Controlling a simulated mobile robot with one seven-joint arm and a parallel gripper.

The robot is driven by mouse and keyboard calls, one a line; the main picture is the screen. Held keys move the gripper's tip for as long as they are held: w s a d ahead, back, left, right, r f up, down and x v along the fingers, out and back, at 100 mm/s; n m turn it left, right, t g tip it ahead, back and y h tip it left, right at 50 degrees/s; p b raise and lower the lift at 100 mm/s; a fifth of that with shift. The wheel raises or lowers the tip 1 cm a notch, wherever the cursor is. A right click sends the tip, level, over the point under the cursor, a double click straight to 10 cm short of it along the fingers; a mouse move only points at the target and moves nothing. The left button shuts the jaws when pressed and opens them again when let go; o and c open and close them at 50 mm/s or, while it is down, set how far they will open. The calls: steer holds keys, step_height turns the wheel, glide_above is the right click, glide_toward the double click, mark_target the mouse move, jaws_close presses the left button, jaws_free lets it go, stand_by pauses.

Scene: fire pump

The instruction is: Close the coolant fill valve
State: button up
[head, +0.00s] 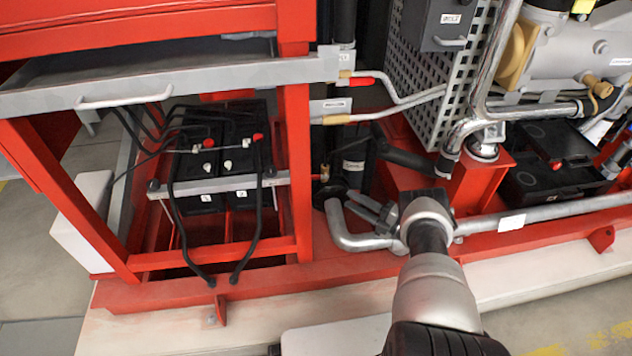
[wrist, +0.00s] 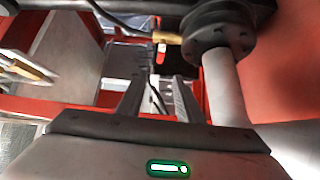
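A small brass valve (head: 324,172) with a red handle sits by the red post, low at the left of the black parts in the head view. I take it for the coolant fill valve, but I cannot read its label. In the wrist view a brass fitting (wrist: 167,38) with a bit of red below it is ahead of my fingers. My gripper (head: 360,206) is right of and below the valve in the head view, pointing left. In the wrist view my gripper (wrist: 158,80) has its fingers apart with nothing clearly between them. The handle's exact angle is too small to tell.
A grey bent pipe (head: 345,232) runs beside my gripper. In the wrist view a black round flange (wrist: 222,34) is close at the right. Another red-handled valve (head: 362,81) is higher up. Batteries (head: 215,155) stand in the red frame (head: 297,160) at the left.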

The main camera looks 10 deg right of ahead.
mark_target(313, 178)
steer(key=b+x, duration=0.2)
steer(key=x, duration=1.3)
steer(key=shift+w+a+b, duration=0.15)
steer(key=shift+w+b, duration=0.05)
steer(key=shift+b, duration=0.2)
jaws_close()
